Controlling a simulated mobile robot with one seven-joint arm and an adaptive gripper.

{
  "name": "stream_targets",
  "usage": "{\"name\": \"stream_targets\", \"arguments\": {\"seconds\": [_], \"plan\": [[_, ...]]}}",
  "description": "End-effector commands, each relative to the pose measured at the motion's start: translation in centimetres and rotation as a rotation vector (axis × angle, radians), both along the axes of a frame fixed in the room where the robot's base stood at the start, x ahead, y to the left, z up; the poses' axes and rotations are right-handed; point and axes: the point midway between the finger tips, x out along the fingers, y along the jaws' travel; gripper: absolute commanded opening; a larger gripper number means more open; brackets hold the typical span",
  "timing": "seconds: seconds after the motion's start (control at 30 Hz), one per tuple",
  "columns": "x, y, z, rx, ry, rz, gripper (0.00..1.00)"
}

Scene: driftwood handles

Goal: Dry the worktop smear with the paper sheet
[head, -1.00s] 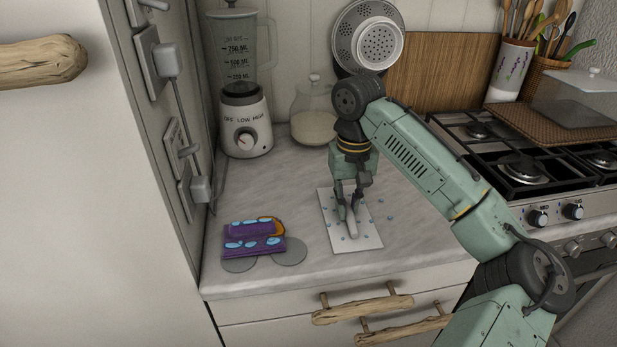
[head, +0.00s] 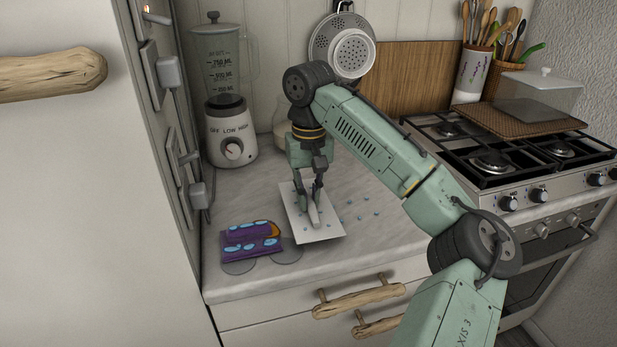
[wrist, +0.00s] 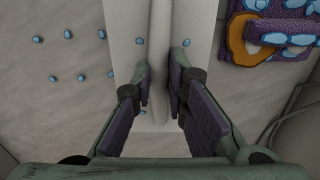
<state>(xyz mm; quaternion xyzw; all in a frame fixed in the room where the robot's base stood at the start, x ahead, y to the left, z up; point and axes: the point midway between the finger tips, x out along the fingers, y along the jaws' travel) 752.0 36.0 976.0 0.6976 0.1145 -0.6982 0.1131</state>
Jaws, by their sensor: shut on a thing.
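The white paper sheet (head: 326,232) lies over the worktop, with a raised fold along its middle. My gripper (head: 311,199) is shut on this fold from above; in the wrist view, its fingers (wrist: 161,80) stand on both sides of the fold, and the sheet (wrist: 125,30) reaches past them. Scattered pale blue drops (head: 350,219) lie on the bare worktop just right of the sheet. They show left of the sheet in the wrist view (wrist: 68,34). No other smear is clear. What lies under the sheet is hidden.
A purple and orange bundle with blue spots (head: 252,242) lies close left of the sheet, by flat grey discs (head: 286,252). A blender (head: 229,130) stands at the back left. The stove (head: 490,158) is to the right. Driftwood drawer handles (head: 358,300) stick out in front.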

Motion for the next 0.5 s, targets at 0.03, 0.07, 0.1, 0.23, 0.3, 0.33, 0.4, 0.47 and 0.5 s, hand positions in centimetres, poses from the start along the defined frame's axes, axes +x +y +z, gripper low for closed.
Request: {"name": "stream_targets", "arguments": {"seconds": [0.03,0.07,0.1,0.23,0.3,0.33,0.4,0.47,0.5], "plan": [[0.2,0.0,0.5,-0.003,-0.002,-0.001,0.0],[0.2,0.0,0.8,-0.003,-0.002,-0.001,0.0],[0.3,0.1,1.2,-0.003,-0.002,-0.001,0.0],[0.5,0.2,2.4,-0.002,-0.003,-0.001,0.0],[0.6,0.3,3.0,-0.002,-0.003,-0.001,0.0],[0.6,0.3,3.3,-0.002,-0.003,0.0,0.0],[0.7,0.4,3.8,-0.003,-0.003,0.001,0.0],[0.8,0.5,4.3,-0.003,-0.003,0.001,0.0],[0.8,0.5,4.5,-0.002,-0.003,0.002,0.0]]}}
